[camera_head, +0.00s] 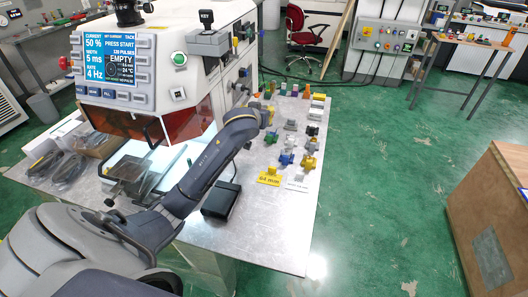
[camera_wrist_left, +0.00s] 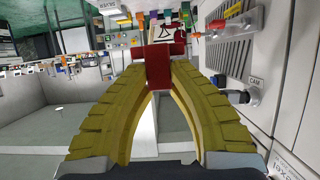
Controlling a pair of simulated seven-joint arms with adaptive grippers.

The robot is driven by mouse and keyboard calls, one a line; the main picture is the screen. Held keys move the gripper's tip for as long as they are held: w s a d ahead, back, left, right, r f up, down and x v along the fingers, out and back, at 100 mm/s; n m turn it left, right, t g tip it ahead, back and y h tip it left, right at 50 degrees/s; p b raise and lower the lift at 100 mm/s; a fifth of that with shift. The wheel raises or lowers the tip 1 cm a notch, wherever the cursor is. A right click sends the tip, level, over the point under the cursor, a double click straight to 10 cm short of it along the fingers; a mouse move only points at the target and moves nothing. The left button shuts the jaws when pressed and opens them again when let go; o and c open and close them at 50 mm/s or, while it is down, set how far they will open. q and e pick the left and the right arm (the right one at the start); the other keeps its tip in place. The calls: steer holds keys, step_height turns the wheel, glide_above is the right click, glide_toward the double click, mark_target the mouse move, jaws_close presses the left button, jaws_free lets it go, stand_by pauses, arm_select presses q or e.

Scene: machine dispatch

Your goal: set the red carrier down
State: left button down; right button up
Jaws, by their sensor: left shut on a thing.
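My left gripper (camera_wrist_left: 158,74) has its two ribbed yellow fingers shut on the red carrier (camera_wrist_left: 160,62) in the left wrist view. The carrier is a red block between the fingertips, with a pale plate bearing a dark drawing behind its top; I cannot tell whether the plate belongs to it. In the head view my left arm reaches across the metal table (camera_head: 250,235), and the left gripper (camera_head: 268,116) is at the machine's right side. The red carrier cannot be made out there. Whether it touches the table is not clear. My right gripper is not in view.
The machine (camera_head: 165,60) with an "EMPTY" screen stands beside the arm. Several small coloured parts, including a yellow one (camera_head: 310,162) and a blue one (camera_head: 286,158), stand right of the gripper. The table's front is clear.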

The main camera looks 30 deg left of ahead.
arm_select(q)
glide_above(263, 160)
steer(key=f, duration=1.7)
steer(key=shift+w+a+f, duration=0.2)
steer(key=shift+w+f, duration=0.15)
steer(key=shift+w, duration=0.05)
steer(key=shift+s+f, duration=0.1)
steer(key=shift+f, duration=0.3)
steer(key=shift+s+f, duration=0.15)
steer(key=shift+f, duration=0.15)
steer(key=c, duration=1.3)
jaws_free()
steer(key=shift+d+f, duration=0.2)
steer(key=shift+r, duration=0.55)
steer(key=v, duration=1.1)
steer(key=shift+s+r, duration=0.2)
steer(key=shift+r, duration=0.35)
